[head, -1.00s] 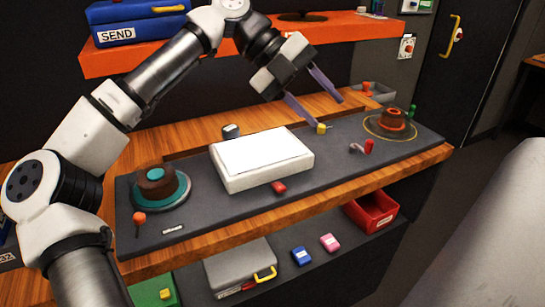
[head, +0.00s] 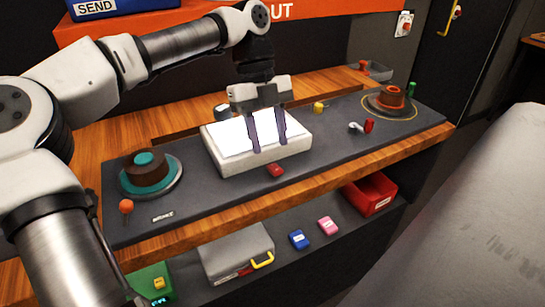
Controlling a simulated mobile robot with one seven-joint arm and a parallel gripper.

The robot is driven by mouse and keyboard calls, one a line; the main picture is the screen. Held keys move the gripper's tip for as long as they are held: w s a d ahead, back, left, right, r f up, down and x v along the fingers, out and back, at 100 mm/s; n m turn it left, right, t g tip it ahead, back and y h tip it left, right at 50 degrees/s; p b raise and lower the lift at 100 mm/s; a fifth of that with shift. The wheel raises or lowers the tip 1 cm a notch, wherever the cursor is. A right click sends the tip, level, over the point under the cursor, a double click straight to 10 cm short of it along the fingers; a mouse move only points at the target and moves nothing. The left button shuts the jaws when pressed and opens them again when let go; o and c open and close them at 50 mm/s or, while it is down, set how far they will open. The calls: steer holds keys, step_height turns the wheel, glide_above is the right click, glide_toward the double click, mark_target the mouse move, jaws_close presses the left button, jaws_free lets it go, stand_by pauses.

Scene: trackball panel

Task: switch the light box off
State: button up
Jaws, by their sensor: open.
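The light box (head: 222,160) is a white slab on the dark panel, and its top glows bright white. A small red rocker-like piece (head: 275,170) sits on the panel just in front of the box's front edge; I cannot tell which way it is set. My gripper (head: 268,151) points down in front of or over the right half of the light box, with its two purple fingers apart and nothing between them. The fingers hide part of the glowing top. I cannot tell whether the fingertips touch the box.
A teal and brown trackball (head: 148,169) is on the left, with an orange-knobbed lever (head: 126,206) before it. A red-handled lever (head: 369,126), a yellow knob (head: 319,107) and an orange-ringed trackball (head: 391,96) are on the right.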

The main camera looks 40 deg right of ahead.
mark_target(274, 167)
steer(key=shift+x, duration=2.35)
